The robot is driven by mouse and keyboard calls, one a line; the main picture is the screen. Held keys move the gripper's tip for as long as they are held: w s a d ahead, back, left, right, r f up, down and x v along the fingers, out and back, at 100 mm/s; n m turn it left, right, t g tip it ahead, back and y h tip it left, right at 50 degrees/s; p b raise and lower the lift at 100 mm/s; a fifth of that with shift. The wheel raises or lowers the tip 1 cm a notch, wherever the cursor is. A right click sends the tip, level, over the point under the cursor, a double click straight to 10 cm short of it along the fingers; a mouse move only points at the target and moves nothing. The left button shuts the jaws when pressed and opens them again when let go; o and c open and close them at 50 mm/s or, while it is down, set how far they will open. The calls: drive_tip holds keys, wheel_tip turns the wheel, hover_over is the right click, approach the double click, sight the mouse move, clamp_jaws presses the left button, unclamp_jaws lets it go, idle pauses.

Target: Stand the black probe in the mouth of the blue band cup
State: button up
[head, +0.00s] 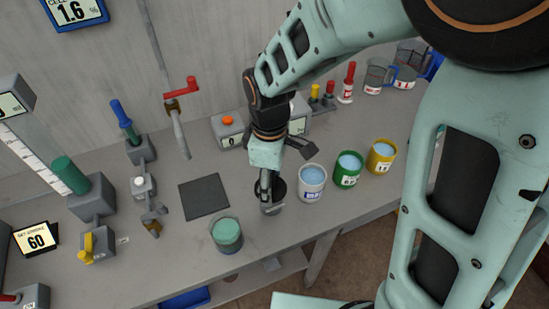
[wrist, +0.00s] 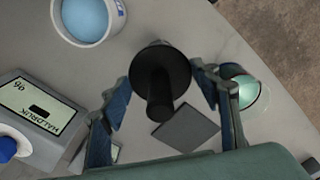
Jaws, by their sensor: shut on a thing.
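The black probe (wrist: 160,72) shows in the wrist view as a dark disc with a round shaft, between my fingers. In the head view its dark disc (head: 280,188) is partly hidden by my gripper (head: 268,194). My gripper (wrist: 163,82) is shut on the probe. The blue band cup (head: 312,184) is white with a blue label and holds light blue liquid. It stands just right of my gripper in the head view, and at the top left of the wrist view (wrist: 90,20). The probe is outside this cup. Whether its lower end touches the table is unclear.
A green cup (head: 348,171) and a yellow cup (head: 381,157) stand right of the blue band cup. A grey cup with green liquid (head: 227,236) stands front left, near the table edge. A flat dark pad (head: 203,197) lies left. Small instruments (head: 228,129) stand behind.

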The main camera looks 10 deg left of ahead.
drive_tip(key=shift+r+p, duration=3.65)
drive_tip(key=shift+r, duration=1.15)
